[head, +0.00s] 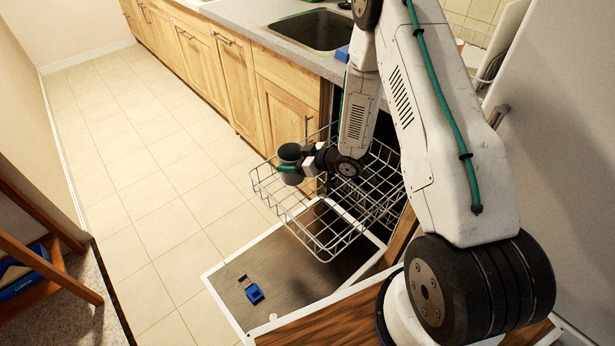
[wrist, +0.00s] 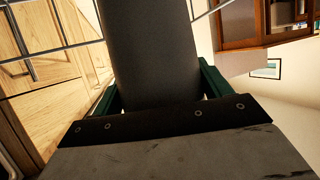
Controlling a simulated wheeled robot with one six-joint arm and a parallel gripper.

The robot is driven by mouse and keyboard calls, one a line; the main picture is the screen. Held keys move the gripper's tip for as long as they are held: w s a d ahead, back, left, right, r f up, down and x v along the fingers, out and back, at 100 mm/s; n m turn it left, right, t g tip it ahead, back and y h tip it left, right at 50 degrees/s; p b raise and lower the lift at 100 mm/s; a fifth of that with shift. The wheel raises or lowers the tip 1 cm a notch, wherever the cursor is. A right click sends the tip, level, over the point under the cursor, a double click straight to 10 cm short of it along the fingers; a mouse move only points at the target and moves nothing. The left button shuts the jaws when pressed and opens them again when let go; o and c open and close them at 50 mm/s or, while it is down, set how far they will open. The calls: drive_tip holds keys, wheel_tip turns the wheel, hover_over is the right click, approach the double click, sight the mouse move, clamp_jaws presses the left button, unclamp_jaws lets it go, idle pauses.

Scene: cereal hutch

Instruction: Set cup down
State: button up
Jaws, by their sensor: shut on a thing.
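My gripper (head: 296,167) is shut on a grey cup (head: 291,178) above the left part of the wire dishwasher rack (head: 322,242). In the wrist view the cup (wrist: 150,50) fills the space between the green fingers of my gripper (wrist: 158,85). The cup looks upright in the head view. I cannot tell whether its base touches the rack's wires.
The rack is pulled out over the open dishwasher door (head: 290,268), which has a small blue object (head: 254,293) on it. Wooden cabinets (head: 235,75) and a counter with a sink (head: 312,30) stand behind. Tiled floor (head: 140,170) is clear to the left.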

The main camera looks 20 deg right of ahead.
drive_tip(key=shift+f, duration=3.15)
drive_tip(key=o, duration=1)
drive_tip(key=shift+f, duration=0.1)
